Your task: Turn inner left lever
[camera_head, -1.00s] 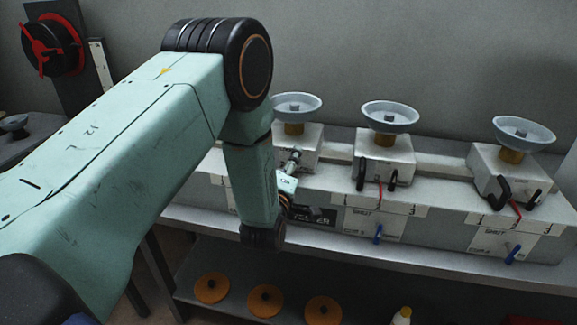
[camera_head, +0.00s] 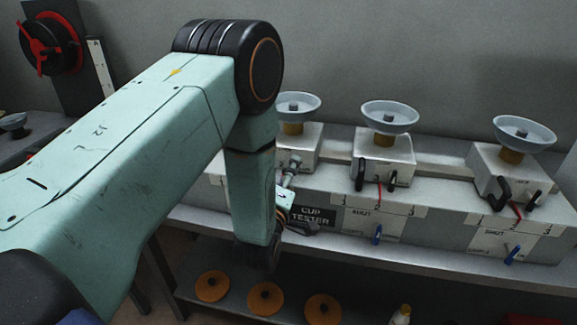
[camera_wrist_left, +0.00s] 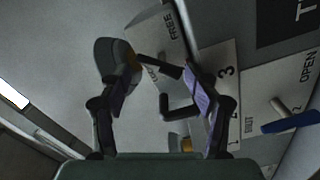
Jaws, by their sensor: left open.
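My left gripper (camera_wrist_left: 158,75) is open in the left wrist view, its two fingers apart. A black bent lever (camera_wrist_left: 180,107) shows between the fingers, near the right one; I cannot tell whether they touch. It sits by a white plate (camera_wrist_left: 222,75) numbered 1 to 3. A lever with a blue handle (camera_wrist_left: 292,122) lies to the right, beside the words OPEN and SHUT. My right gripper is not in view.
Two more units with grey cups (camera_head: 390,117) (camera_head: 524,133) stand along the bench to the right, with black levers and blue handles (camera_head: 377,234). Orange discs (camera_head: 265,298) lie on the shelf below.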

